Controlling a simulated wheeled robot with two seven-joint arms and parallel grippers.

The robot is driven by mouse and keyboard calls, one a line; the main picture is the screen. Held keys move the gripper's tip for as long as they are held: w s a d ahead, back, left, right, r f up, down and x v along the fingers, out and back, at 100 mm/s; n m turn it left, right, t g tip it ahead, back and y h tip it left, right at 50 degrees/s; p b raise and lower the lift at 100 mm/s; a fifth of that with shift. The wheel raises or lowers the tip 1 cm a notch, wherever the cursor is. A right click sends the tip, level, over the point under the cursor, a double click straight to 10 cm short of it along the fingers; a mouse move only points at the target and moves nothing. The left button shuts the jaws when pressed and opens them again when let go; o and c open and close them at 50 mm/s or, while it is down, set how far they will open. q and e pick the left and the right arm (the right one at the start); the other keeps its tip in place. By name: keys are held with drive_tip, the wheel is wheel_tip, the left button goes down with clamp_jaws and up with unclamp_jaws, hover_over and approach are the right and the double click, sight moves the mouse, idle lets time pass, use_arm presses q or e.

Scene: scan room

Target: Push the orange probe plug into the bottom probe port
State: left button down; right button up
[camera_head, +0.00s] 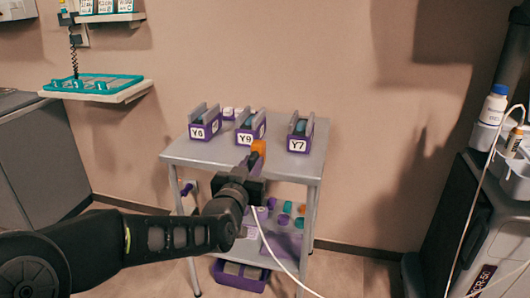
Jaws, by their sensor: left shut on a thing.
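My left gripper (254,162) reaches in from the left and is in front of the small grey table. It is shut on the orange probe plug (259,147), whose orange end shows above the dark fingers. A white cable (269,245) runs from below the gripper down toward the bottom right. The fingers hide part of the plug. I cannot make out the bottom probe port. A grey and white machine (485,245) stands at the right edge, partly cut off by the frame. My right gripper is not in view.
The grey table (290,165) holds purple holders marked Y6 (205,122), Y9 (251,126) and Y7 (300,133). Its lower shelf bears several small coloured things. A wall shelf with a teal tray (92,84) is at the left. Floor shows between table and machine.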

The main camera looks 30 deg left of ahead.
use_arm(q)
drive_tip(key=shift+v, duration=2.6)
drive_tip(key=w+d+m+t+h, duration=0.1)
drive_tip(key=w+d+m+h, duration=0.3)
drive_tip(key=w+d+h, duration=0.4)
drive_tip(key=w+d+f+m+h, duration=0.2)
drive_tip(key=d+f+m+h, duration=0.1)
drive_tip(key=d+f, duration=0.7)
drive_tip(key=d, duration=0.2)
drive_tip(key=shift+d+f+g, duration=0.15)
drive_tip(key=shift+d+g, duration=0.1)
drive_tip(key=shift+g, duration=0.15)
drive_tip(key=shift+w, duration=0.1)
